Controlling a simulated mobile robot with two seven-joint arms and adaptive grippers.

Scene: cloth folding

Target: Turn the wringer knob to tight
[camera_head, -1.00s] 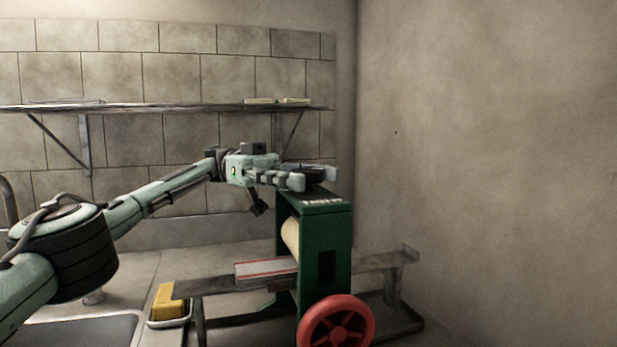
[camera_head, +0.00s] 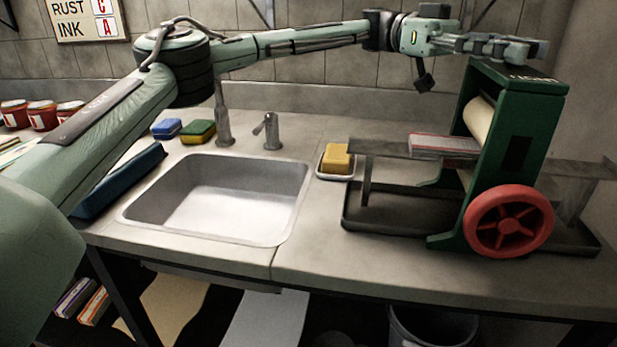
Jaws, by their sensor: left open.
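The green wringer (camera_head: 548,112) stands on the counter at the right, with a pale roller (camera_head: 479,117) and a red spoked handwheel (camera_head: 508,221) on its side. Lettering on its top plate is too slanted and small to read clearly. My left gripper (camera_head: 515,47) is open at the wringer's top, its fingers reaching right just over the top plate. A dark shape between the fingers may be the knob, but the fingers largely hide it. I cannot tell whether they touch it or how it is turned. My right gripper is out of view.
A flat board with a red-edged cloth (camera_head: 443,145) runs into the wringer above a dark tray (camera_head: 395,213). A yellow sponge (camera_head: 336,158) sits in a dish beside the sink (camera_head: 282,212). Sponges and red jars stand at the left. A wall borders the right.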

